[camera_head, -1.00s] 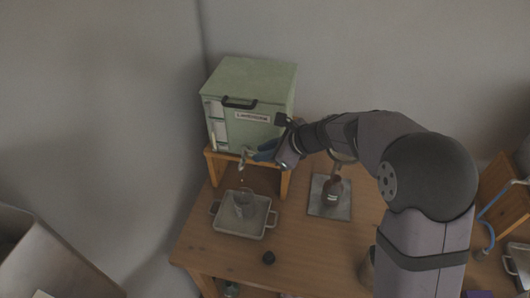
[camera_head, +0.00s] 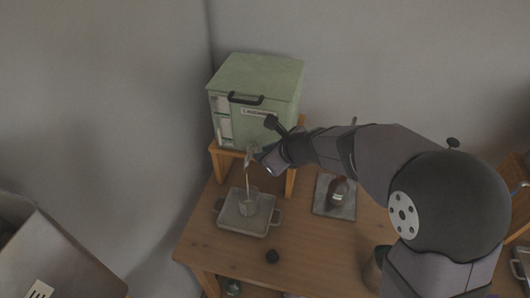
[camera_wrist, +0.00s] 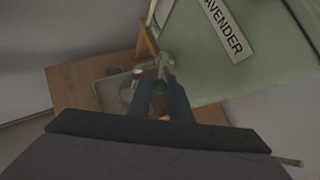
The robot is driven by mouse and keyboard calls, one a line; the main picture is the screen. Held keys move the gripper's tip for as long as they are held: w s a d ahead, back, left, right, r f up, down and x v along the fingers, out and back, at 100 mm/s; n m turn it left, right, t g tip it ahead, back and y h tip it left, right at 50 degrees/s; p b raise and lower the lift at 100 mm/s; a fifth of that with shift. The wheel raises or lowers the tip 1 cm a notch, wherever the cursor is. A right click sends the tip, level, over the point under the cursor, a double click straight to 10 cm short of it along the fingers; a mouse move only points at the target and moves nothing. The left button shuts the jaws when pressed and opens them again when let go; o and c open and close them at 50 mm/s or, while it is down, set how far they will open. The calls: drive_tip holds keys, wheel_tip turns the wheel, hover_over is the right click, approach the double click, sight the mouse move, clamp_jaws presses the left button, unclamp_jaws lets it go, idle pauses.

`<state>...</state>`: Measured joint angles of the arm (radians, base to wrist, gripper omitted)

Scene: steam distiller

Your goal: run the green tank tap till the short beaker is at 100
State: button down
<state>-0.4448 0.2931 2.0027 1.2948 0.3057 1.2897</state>
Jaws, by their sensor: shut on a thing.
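The green tank (camera_head: 255,80) with a lavender label stands on a wooden stand. Its tap (camera_head: 249,153) sticks out low at the front, and a thin pale stream (camera_head: 247,180) falls from it. Below, the short clear beaker (camera_head: 247,206) stands upright in a metal tray (camera_head: 232,226), with the stream reaching into it. The level and scale marks are too small to read. My gripper (camera_head: 258,158) is at the tap, shut on its handle. In the wrist view the blue fingers (camera_wrist: 167,95) close around the handle, and the beaker (camera_wrist: 128,92) shows behind them.
A dark bottle (camera_head: 337,190) stands on a grey plate to the right of the stand. The table front left is clear. A grey box (camera_head: 50,255) stands at lower left.

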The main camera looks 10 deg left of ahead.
drive_tip(key=c, duration=1.9)
unclamp_jaws()
drive_tip(key=shift+r, duration=0.1)
drive_tip(key=p+v, duration=0.1)
drive_tip(key=v, duration=0.6)
drive_tip(key=shift+s+d, duration=0.1)
